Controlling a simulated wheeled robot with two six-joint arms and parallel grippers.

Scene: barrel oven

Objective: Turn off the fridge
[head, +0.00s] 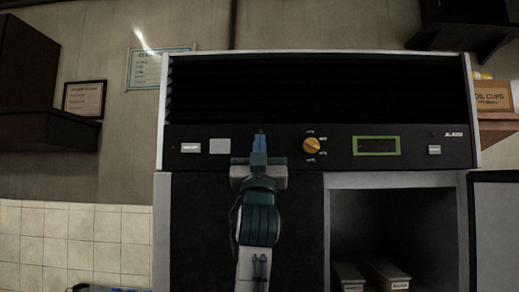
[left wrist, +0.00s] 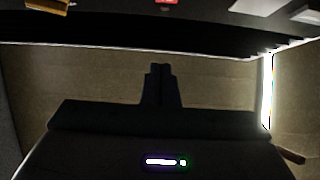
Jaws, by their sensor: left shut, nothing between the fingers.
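The fridge (head: 240,60) is a large unit with a black control panel (head: 275,140) across its front. On the panel are a white switch (head: 190,147) at left, a blank pale plate (head: 219,146), an orange knob (head: 311,145), a green-framed display (head: 376,146) and a small white button (head: 434,149) at right. My left gripper (head: 259,139) is shut and empty, pointing up in front of the panel between the pale plate and the knob. In the left wrist view its closed fingers (left wrist: 160,72) show below the panel's dark edge. Contact with the panel cannot be told. My right gripper is not in view.
Below the panel, an open compartment (head: 350,230) holds containers, and an open door (head: 497,230) stands at far right. Dark shelves jut from the wall at left (head: 45,130) and upper right. The space left of the fridge by the tiled wall (head: 75,235) looks mostly clear.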

